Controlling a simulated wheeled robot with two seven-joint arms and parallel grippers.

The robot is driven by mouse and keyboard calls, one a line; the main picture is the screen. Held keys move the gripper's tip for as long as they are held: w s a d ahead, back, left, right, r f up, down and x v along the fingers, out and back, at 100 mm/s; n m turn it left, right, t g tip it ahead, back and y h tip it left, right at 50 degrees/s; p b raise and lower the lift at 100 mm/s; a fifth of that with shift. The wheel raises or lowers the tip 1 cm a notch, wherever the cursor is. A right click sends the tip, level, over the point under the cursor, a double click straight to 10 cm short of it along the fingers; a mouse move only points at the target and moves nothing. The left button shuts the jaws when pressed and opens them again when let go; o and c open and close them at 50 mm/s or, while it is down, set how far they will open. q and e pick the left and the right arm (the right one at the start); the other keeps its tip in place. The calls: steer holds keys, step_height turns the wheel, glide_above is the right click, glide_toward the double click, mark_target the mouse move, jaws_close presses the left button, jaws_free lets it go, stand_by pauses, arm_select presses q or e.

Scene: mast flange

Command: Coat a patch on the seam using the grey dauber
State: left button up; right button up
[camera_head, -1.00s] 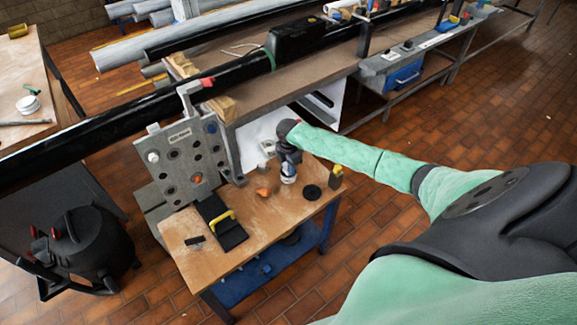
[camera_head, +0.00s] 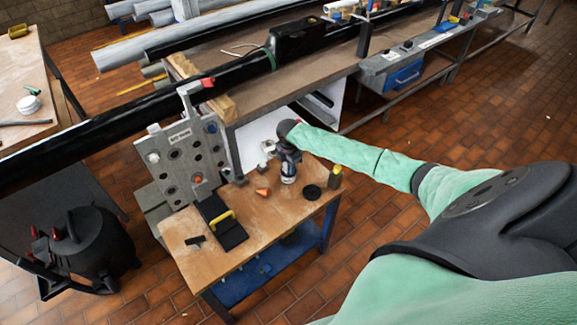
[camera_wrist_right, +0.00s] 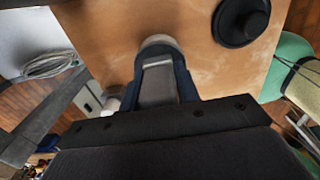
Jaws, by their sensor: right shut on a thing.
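My right gripper (camera_head: 289,161) points down over the small wooden table and is shut on a grey piece (camera_wrist_right: 158,82), which looks like the dauber's handle. In the right wrist view the gripper (camera_wrist_right: 160,68) has this grey piece between its dark blue fingers. A pale round container or end (camera_wrist_right: 160,43) shows just beyond the fingertips; in the head view it is a small pale pot shape (camera_head: 288,178) under the gripper. I cannot tell whether the dauber stands in it. A long black pipe (camera_head: 120,127) crosses the view; its seam cannot be made out. My left gripper is out of view.
The wooden table (camera_head: 262,225) also bears a black disc (camera_head: 312,192), an orange piece (camera_head: 263,192), a yellow-topped dark block (camera_head: 335,176) and a black case with yellow handle (camera_head: 225,222). A grey holed panel (camera_head: 183,158) stands at its left. A black drum (camera_head: 83,245) stands farther left.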

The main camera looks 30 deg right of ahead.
steer(key=shift+f, duration=0.1)
steer(key=shift+s, duration=0.1)
steer(key=shift+r+p, duration=0.9)
steer(key=shift+r, duration=0.15)
steer(key=shift+r+p, duration=1.95)
steer(key=shift+r, duration=0.55)
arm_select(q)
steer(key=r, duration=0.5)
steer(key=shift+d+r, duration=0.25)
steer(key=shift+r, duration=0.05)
